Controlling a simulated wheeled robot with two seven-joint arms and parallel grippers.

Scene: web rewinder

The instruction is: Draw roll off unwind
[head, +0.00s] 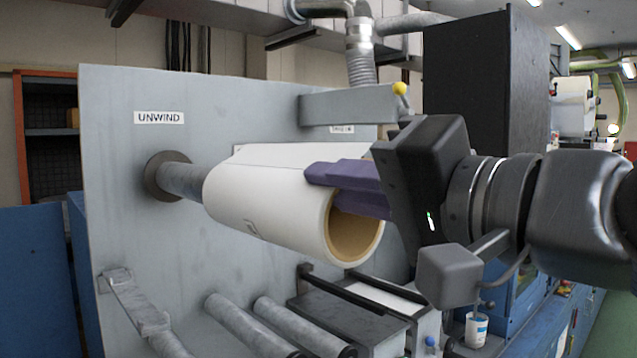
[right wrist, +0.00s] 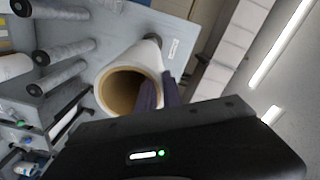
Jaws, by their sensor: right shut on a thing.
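A white roll (head: 262,203) with a hollow tan core sits around the grey unwind shaft (head: 183,181), below the UNWIND label (head: 159,118) on the grey panel. Bare shaft shows between the roll and the panel's dark flange. My right gripper (head: 338,178) comes in from the right and is shut on the roll's wall at its open end. One purple finger lies along the outside; the other is mostly hidden. In the right wrist view the roll (right wrist: 131,69) shows its open core, with the purple fingers at its edge. My left gripper is not in view.
Bare grey rollers (head: 250,325) stick out below the roll. A grey bracket with a yellow knob (head: 400,88) is above the gripper. A dark cabinet (head: 478,80) stands behind my right arm. A small cup (head: 476,329) stands at the lower right.

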